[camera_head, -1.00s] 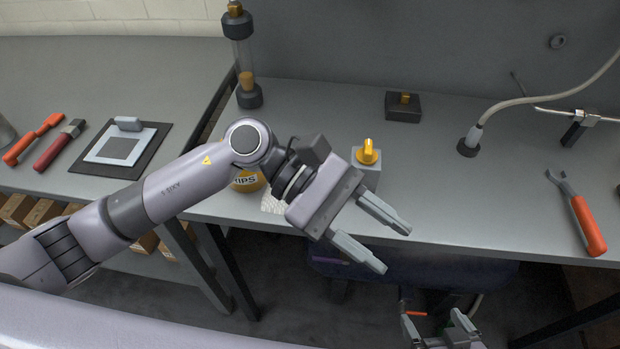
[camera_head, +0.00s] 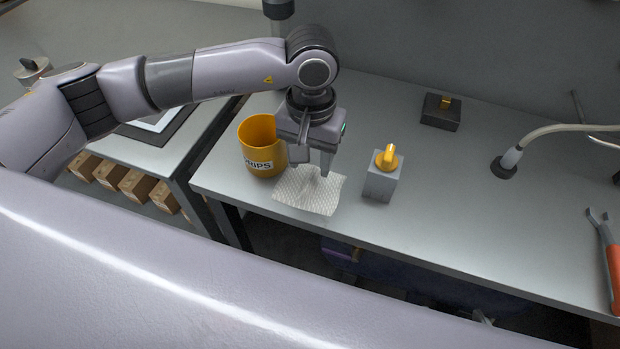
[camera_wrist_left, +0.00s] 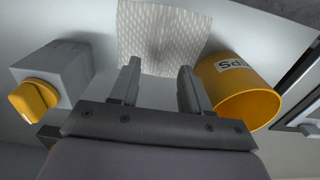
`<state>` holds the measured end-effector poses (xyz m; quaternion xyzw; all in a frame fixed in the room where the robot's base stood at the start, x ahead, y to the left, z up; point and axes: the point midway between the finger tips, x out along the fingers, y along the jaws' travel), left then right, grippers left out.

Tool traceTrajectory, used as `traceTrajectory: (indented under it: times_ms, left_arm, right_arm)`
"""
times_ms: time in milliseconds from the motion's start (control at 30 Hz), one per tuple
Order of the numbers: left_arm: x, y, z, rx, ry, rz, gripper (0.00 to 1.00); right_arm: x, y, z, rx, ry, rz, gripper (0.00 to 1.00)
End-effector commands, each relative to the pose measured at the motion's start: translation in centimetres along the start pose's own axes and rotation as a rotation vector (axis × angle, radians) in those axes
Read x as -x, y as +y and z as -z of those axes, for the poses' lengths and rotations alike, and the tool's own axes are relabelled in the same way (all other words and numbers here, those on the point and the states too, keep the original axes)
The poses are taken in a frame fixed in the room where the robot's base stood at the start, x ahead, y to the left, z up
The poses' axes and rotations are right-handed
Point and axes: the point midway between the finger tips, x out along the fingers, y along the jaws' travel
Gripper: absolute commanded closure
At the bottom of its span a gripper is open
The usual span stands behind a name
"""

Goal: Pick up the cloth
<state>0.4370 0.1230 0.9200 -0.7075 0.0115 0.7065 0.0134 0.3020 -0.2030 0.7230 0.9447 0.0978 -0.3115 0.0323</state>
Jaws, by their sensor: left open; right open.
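The cloth (camera_head: 312,196) is a white, textured, slightly rumpled sheet lying flat near the front edge of the workbench. My left gripper (camera_head: 318,170) points down over its back part, with open fingers. In the left wrist view the cloth (camera_wrist_left: 165,32) lies beyond and between the open fingertips (camera_wrist_left: 158,68), with nothing held. I cannot tell whether the fingertips touch it. Only a small part of what looks like my right gripper (camera_head: 481,318) shows low beyond the bench's front edge; the rest is hidden by my own body.
An orange labelled cup (camera_head: 258,148) stands close left of the cloth. A grey block with a yellow knob (camera_head: 382,180) stands to the right. A dark box (camera_head: 441,112), a hose (camera_head: 510,155) and orange-handled pliers (camera_head: 610,260) lie farther off. The bench between is clear.

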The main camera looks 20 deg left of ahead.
Motion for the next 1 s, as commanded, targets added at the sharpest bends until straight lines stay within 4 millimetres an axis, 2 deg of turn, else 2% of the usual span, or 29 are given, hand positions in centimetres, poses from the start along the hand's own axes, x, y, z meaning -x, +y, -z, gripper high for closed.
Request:
traceTrajectory:
  times_ms: [100, 200, 467, 600, 1000]
  left_arm:
    - [-1.7, 0.1, -0.1, 0.001, -0.006, -0.001, 0.53]
    - [-2.6, 0.1, 0.0, 0.001, -0.003, -0.002, 0.53]
    - [-2.9, 0.1, 0.0, 0.0, -0.001, -0.003, 0.53]
    - [-2.9, 0.2, 0.0, 0.001, -0.001, -0.003, 0.99]
    - [-2.7, 0.1, 0.1, 0.001, 0.0, -0.003, 1.0]
  right_arm:
    - [0.4, 0.0, 0.5, 0.0, 0.0, 0.0, 0.01]
    - [0.5, 0.0, 0.6, 0.0, 0.0, 0.0, 0.01]
    - [0.4, 0.0, 0.6, 0.0, 0.0, 0.001, 0.01]
    - [0.4, 0.0, 0.6, 0.0, 0.0, 0.0, 0.01]
    - [0.4, 0.0, 0.5, 0.0, 0.0, 0.0, 0.01]
